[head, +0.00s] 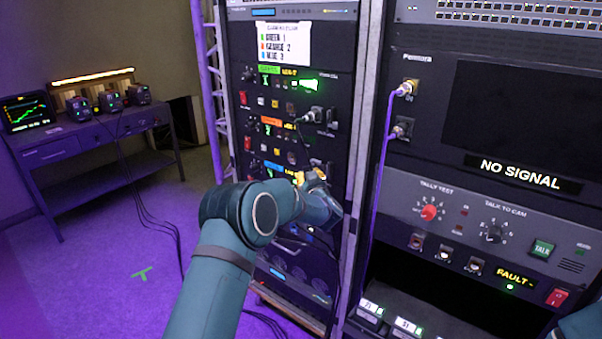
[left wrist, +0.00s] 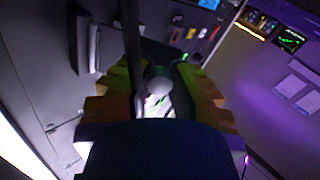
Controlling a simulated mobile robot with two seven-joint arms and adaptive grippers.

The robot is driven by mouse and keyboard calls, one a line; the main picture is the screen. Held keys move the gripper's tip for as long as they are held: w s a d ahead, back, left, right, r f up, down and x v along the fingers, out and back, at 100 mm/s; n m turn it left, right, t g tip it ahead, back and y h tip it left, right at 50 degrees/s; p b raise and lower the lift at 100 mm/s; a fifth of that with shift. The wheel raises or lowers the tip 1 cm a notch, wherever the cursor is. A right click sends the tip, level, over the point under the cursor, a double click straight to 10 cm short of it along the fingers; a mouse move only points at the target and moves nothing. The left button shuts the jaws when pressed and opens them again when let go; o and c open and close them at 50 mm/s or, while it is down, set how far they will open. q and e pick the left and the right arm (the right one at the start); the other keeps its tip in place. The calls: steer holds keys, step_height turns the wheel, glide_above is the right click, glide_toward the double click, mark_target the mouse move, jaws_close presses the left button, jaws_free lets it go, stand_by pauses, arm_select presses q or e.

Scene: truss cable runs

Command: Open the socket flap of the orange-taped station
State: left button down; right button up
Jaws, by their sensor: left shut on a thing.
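The orange-taped station is the middle row of the dark rack in the head view, marked by orange tape (head: 271,121). A dark socket part (head: 316,115) with a pale cable sits at its right; I cannot tell how its flap stands. My left gripper (head: 318,176) is below that row, in front of the blue-taped station (head: 272,166), partly hidden by my wrist. In the left wrist view its yellow-edged fingers are shut on a grey rounded piece (left wrist: 159,82), and a dark bar or cable crosses beside it. My right gripper is out of view.
A green-taped station (head: 269,70) is above, under a white label card (head: 283,43). A second rack with a NO SIGNAL screen (head: 520,173) and a purple cable (head: 377,190) stands at right. A bench (head: 90,133) is at left; the purple floor between is mostly clear.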

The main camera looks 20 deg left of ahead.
arm_select(q)
steer(key=shift+s+d+r+n+g+y, duration=0.1)
steer(key=shift+d+r+n+g+y, duration=0.1)
steer(key=shift+n+g+y, duration=0.3)
steer(key=c, duration=0.8)
jaws_free()
steer(key=shift+f, duration=0.1)
steer(key=shift+c, duration=0.2)
steer(key=shift+s, duration=0.1)
steer(key=v, duration=1.2)
steer(key=shift+f, duration=0.15)
